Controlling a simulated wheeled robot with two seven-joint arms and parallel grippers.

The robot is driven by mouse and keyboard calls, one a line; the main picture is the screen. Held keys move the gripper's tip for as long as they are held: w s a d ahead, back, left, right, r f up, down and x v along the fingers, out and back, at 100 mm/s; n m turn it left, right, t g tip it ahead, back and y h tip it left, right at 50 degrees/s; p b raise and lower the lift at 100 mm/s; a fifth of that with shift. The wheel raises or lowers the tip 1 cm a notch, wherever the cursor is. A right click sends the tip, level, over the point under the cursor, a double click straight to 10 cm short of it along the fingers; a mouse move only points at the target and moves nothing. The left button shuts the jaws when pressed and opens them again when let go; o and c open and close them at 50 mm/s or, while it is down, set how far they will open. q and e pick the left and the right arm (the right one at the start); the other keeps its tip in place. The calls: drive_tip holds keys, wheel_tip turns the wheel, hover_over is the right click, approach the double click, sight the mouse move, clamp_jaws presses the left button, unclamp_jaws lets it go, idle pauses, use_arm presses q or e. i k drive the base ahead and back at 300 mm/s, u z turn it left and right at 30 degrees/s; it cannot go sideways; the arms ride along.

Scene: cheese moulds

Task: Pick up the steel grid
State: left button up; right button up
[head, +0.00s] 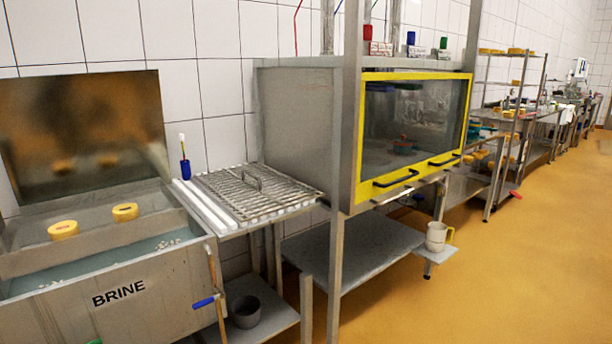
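The steel grid (283,193) is a flat rack of thin metal bars with a small raised handle (252,179) near its middle. It lies flat on a white ribbed drain board (205,208) between the brine tank and the yellow-framed cabinet. Nothing lies on top of it. Neither of my grippers shows in the head view.
The steel brine tank (150,283) at left holds liquid and two yellow cheeses (63,230) (125,212). A blue cup with a brush (185,171) stands behind the board. A steel post (337,270) and the yellow-framed cabinet (357,135) stand right of the grid. Open floor (510,270) lies right.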

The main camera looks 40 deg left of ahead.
sight(244, 217)
drive_tip(key=u, duration=0.5)
drive_tip(key=i, duration=1.25)
drive_tip(key=u, duration=1.05)
